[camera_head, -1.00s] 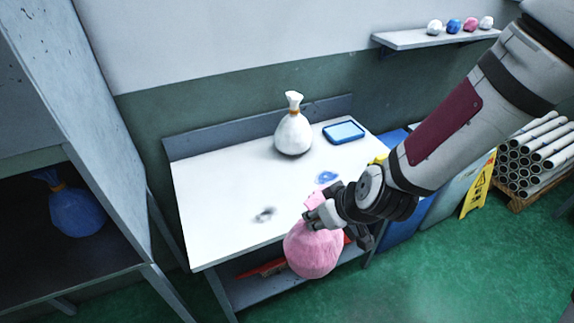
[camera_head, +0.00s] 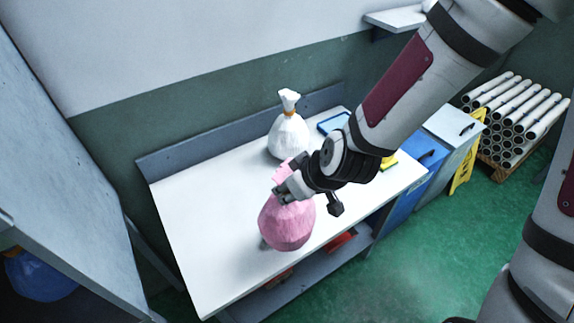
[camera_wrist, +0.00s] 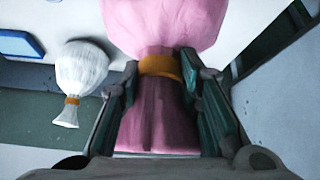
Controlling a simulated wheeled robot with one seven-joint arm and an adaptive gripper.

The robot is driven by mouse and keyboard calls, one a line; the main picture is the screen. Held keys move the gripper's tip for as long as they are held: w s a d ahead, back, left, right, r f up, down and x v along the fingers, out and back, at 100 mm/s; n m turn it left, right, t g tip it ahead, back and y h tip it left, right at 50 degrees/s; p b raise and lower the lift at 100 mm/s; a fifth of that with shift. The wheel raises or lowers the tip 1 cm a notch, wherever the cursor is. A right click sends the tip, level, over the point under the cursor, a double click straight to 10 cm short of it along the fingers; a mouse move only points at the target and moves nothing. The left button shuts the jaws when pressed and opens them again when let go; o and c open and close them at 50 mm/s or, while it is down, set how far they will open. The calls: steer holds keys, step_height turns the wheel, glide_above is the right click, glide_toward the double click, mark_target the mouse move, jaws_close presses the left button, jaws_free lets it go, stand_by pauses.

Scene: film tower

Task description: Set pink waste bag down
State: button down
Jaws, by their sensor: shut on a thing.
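The pink waste bag (camera_head: 287,223) hangs upright from my gripper (camera_head: 286,186) over the front part of the white table (camera_head: 195,215). In the head view a shadow lies just left of its bottom; I cannot tell whether it touches the tabletop. In the wrist view, the fingers of my gripper (camera_wrist: 160,105) are shut on the neck of the pink bag (camera_wrist: 165,25), beside its orange tie. A white waste bag (camera_head: 289,138) stands on the table behind the pink one. It also shows at the left in the wrist view (camera_wrist: 80,70).
A blue tray (camera_head: 330,124) lies at the table's back right, partly hidden by my arm. The table's left side is clear. A blue bag (camera_head: 40,277) sits in the grey cabinet at left. Blue bins (camera_head: 432,165), a yellow floor sign (camera_head: 466,155) and stacked tubes (camera_head: 520,110) stand right.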

steer(key=shift+w+f+b, duration=0.15)
steer(key=shift+w+b, duration=0.5)
steer(key=shift+w, duration=0.15)
steer(key=shift+w+f+b, duration=0.1)
steer(key=shift+w+b, duration=0.5)
steer(key=shift+w, duration=0.15)
steer(key=w+f, duration=0.2)
steer(key=w, duration=0.4)
steer(key=w+f, duration=0.2)
steer(key=w, duration=0.4)
steer(key=shift+w+f, duration=0.25)
steer(key=shift+w, duration=0.1)
steer(key=shift+f, duration=0.1)
steer(key=c, duration=1.2)
jaws_free()
steer(key=shift+f, duration=0.1)
steer(key=shift+o, duration=0.2)
steer(key=p+v, duration=0.1)
steer(key=v, duration=1.1)
